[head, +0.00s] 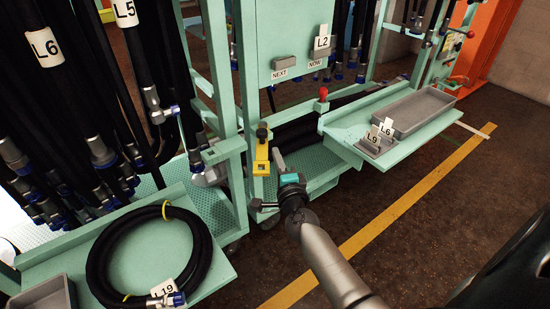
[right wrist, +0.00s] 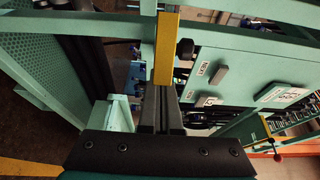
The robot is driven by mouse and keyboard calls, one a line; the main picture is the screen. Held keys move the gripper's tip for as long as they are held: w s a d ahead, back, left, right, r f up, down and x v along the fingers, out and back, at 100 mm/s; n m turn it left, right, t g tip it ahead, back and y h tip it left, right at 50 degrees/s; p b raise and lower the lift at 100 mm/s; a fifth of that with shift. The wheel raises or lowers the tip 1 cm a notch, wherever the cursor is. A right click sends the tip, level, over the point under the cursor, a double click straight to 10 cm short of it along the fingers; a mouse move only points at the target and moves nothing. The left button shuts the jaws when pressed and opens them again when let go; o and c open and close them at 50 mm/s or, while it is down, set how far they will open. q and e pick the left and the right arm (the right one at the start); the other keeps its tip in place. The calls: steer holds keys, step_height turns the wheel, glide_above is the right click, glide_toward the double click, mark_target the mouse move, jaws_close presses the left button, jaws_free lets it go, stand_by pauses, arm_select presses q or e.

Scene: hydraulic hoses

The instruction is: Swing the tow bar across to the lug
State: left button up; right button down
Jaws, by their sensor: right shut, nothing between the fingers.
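The tow bar (head: 261,158) is a short yellow bar standing upright at the gap between the two green racks, with a black knob at its top. It also shows in the right wrist view (right wrist: 166,48), just beyond my fingertips. My right gripper (head: 278,158) is shut and empty, just right of the bar. In the right wrist view its fingers (right wrist: 161,100) lie together and point at the bar's end; I cannot tell whether they touch it. I cannot make out the lug for certain. My left gripper is out of view.
A coiled black hose tagged L19 (head: 150,255) lies on the left tray. Hoses hang thickly at left. The right shelf holds a grey bin (head: 418,110) and tags L6 and L9. A red knob (head: 323,93) stands near its corner. Floor beside the yellow line is clear.

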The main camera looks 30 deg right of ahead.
steer(key=shift+w+a, duration=0.1)
steer(key=shift+a, duration=0.15)
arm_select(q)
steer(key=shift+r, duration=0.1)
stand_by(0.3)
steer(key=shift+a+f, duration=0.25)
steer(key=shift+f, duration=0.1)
arm_select(e)
steer(key=shift+w+a+h, duration=0.1)
steer(key=shift+a+h, duration=0.15)
steer(key=shift+h, duration=0.05)
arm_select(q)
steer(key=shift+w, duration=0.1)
arm_select(e)
steer(key=shift+m, duration=0.3)
